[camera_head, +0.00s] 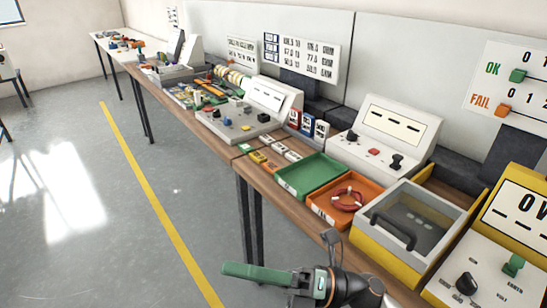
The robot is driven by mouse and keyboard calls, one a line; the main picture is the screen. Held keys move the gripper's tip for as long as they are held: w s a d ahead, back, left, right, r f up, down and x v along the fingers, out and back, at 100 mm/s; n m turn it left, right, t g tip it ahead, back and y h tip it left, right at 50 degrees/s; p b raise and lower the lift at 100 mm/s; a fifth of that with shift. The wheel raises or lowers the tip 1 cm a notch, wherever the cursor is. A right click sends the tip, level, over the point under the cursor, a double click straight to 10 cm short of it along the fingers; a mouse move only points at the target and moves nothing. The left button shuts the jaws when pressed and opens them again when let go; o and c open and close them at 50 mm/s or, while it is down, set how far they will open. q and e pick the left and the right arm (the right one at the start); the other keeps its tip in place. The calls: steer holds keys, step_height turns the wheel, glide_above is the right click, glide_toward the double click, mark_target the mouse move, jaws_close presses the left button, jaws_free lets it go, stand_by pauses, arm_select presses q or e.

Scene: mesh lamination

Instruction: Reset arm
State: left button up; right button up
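My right gripper (292,283) is at the bottom middle of the head view, in front of the bench's front edge and over the floor. A long green piece (255,273) sticks out to the left from it. I cannot tell whether this is a finger or a held thing. The spacing of the fingers is not clear. The gripper appears clear of the bench objects. My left gripper is not in view.
On the bench (257,181) near my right arm stand a green tray (308,176), an orange tray (323,211) with a red coil (348,198), a lidded yellow box (362,241) and white control consoles (384,138). The floor (90,220) at left is clear.

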steer(key=w+d+f+m+t+h, duration=0.4)
steer(key=d+f+m+t+h, duration=0.3)
steer(key=m, duration=0.7)
steer(key=w+d+f+m+t+h, duration=0.3)
steer(key=d+f+m+t+h, duration=0.3)
steer(key=m+t, duration=0.6)
steer(key=s+d+f+m+g+h, duration=0.3)
steer(key=s+f+m, duration=0.3)
steer(key=f, duration=0.4)
steer(key=s+d+f+m+g+h, duration=0.3)
steer(key=s+d+f+m+g, duration=0.2)
steer(key=f, duration=0.6)
steer(key=s+m+g, duration=0.1)
steer(key=s+m, duration=0.1)
steer(key=shift+s+d+g, duration=0.2)
steer(key=shift+s+g, duration=0.1)
